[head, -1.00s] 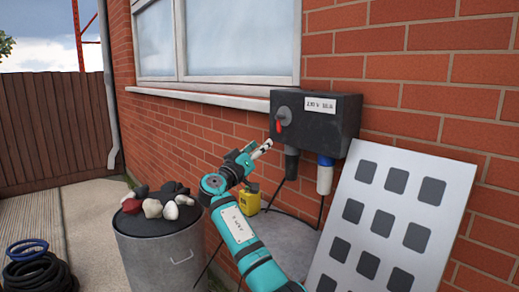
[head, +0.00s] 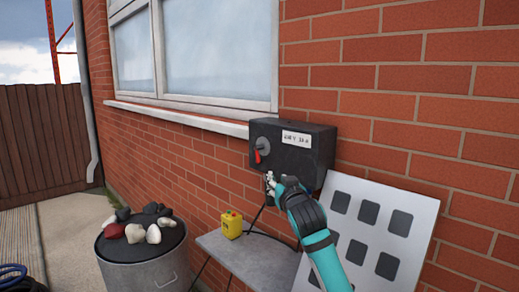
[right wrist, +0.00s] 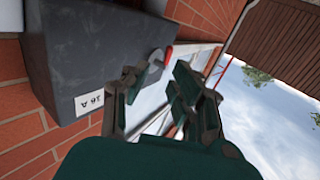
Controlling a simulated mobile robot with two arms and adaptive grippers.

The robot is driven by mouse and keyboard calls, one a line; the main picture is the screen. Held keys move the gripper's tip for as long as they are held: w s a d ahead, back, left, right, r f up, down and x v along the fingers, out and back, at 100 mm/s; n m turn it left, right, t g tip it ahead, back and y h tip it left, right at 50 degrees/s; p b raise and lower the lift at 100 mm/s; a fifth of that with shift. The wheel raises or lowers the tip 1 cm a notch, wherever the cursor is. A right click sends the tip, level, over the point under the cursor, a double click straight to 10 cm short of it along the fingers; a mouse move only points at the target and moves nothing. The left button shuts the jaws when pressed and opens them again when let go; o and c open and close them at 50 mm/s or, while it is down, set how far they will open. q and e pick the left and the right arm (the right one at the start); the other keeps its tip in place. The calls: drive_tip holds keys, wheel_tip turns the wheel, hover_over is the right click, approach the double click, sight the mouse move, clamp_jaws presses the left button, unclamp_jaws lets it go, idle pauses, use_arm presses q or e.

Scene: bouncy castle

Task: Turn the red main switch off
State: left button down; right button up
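The red switch handle (head: 258,156) sits on a grey round plate on the left part of the front of a dark grey box (head: 318,157) on the brick wall. The handle points downward. My right gripper (head: 270,180) is just below the handle in the head view, in front of the box's lower edge. In the right wrist view, the right gripper (right wrist: 160,82) has its fingers apart with nothing between them. The red handle (right wrist: 168,56) and the box (right wrist: 78,55) show beyond the fingertips, apart from them. My left gripper is not in view.
A grey table (head: 250,258) under the box holds a yellow canister (head: 232,224). A white panel with dark squares (head: 408,208) leans on the wall at right. A metal bin (head: 143,268) topped with stones stands at left. A window (head: 215,55) is above.

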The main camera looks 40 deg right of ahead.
sight(258, 159)
drive_tip(key=shift+n+t+y, duration=0.4)
drive_tip(key=shift+t+y, duration=0.1)
drive_tip(key=shift+y, duration=0.1)
drive_tip(key=p+x, duration=0.1)
drive_tip(key=x, duration=0.4)
drive_tip(key=r+p+x, duration=0.1)
drive_tip(key=p+x, duration=0.1)
drive_tip(key=x, duration=0.3)
drive_tip(key=a+p+x, duration=0.1)
drive_tip(key=p+x, duration=0.1)
drive_tip(key=x, duration=0.4)
drive_tip(key=shift+w+r, duration=0.2)
clamp_jaws()
